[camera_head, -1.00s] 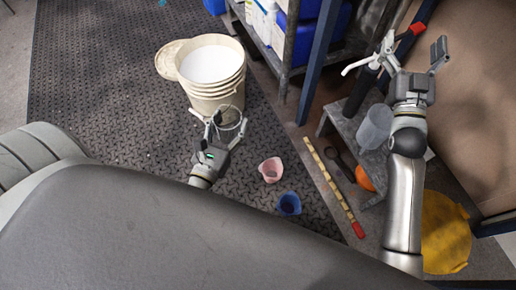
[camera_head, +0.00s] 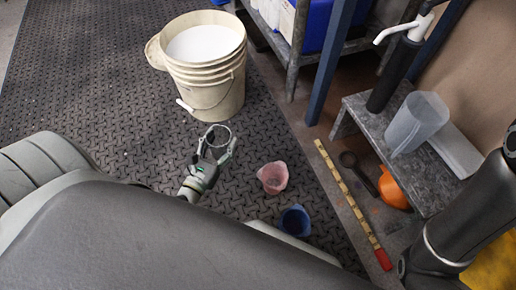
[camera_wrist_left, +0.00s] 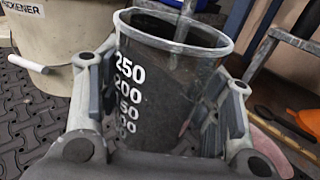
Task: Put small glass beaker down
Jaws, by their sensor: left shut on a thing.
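The small glass beaker (camera_head: 217,137) is a clear cup with white volume marks, upright with its round rim up. My left gripper (camera_head: 214,155) is shut on it, in front of the white bucket. In the left wrist view the beaker (camera_wrist_left: 165,85) stands between the two fingers (camera_wrist_left: 160,100), its 250 and 200 marks facing the camera. It looks empty. I cannot tell how far its base is from the floor. My right gripper is outside the head view; only part of that arm shows at the right edge.
A bucket (camera_head: 217,95) of white contents stands behind the beaker. A pink cup (camera_head: 272,177) and a blue cup (camera_head: 294,221) stand on the dark mat (camera_head: 110,85). A yellow measuring stick (camera_head: 345,190) lies right of them. A clear jug (camera_head: 416,121) stands on a grey step (camera_head: 365,113).

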